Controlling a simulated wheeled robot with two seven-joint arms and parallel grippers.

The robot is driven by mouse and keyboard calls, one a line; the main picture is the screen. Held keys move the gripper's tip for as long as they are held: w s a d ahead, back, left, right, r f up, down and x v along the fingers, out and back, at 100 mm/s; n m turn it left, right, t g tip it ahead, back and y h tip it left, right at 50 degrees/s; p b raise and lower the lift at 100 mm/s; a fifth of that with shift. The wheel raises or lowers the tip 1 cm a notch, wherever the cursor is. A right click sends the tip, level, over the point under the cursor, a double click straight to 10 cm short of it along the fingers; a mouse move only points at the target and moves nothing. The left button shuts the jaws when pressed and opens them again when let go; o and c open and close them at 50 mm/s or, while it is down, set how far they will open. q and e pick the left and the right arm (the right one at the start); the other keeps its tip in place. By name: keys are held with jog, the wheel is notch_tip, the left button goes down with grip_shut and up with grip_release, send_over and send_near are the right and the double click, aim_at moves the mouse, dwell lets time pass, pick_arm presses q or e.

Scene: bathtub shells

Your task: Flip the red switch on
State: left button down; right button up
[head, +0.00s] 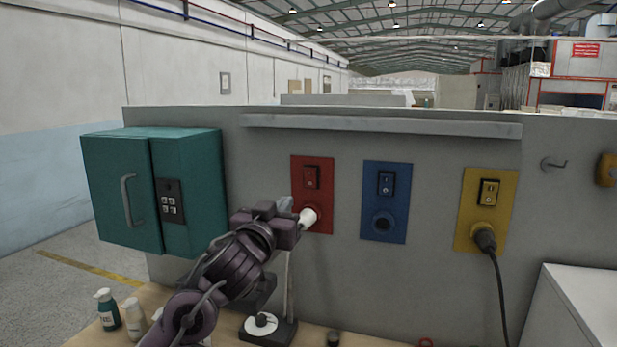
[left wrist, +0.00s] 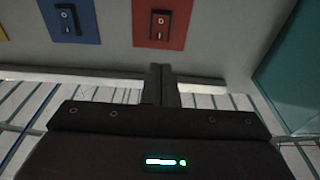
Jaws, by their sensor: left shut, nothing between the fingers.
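The red switch (head: 311,177) sits in the upper part of a red panel (head: 325,212) on the grey wall. It also shows in the left wrist view (left wrist: 160,25), where the picture is turned upside down. I cannot tell its rocker position. My left gripper (head: 284,220) is in front of the wall, low and left of the switch in the head view. Its dark fingers (left wrist: 161,84) are shut together and empty, apart from the switch. In the head view the fingertips are hard to make out. My right gripper is not in view.
A white lamp-like head (head: 308,217) overlaps the red panel's lower part beside my gripper. A blue panel (head: 374,232) and a yellow panel (head: 468,235) with a black plug stand right. A green cabinet (head: 208,190) is left. Bottles (head: 108,312) stand on the table below.

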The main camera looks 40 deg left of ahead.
pick_arm(q)
jog(key=s, duration=0.1)
jog(key=p, duration=0.6)
send_near(309, 172)
jog(key=x, duration=0.6)
jog(key=shift+r, duration=0.15)
jog(key=shift+w+a+p, duration=0.1)
jog(key=shift+w+p, duration=0.25)
jog(key=shift+w, duration=0.05)
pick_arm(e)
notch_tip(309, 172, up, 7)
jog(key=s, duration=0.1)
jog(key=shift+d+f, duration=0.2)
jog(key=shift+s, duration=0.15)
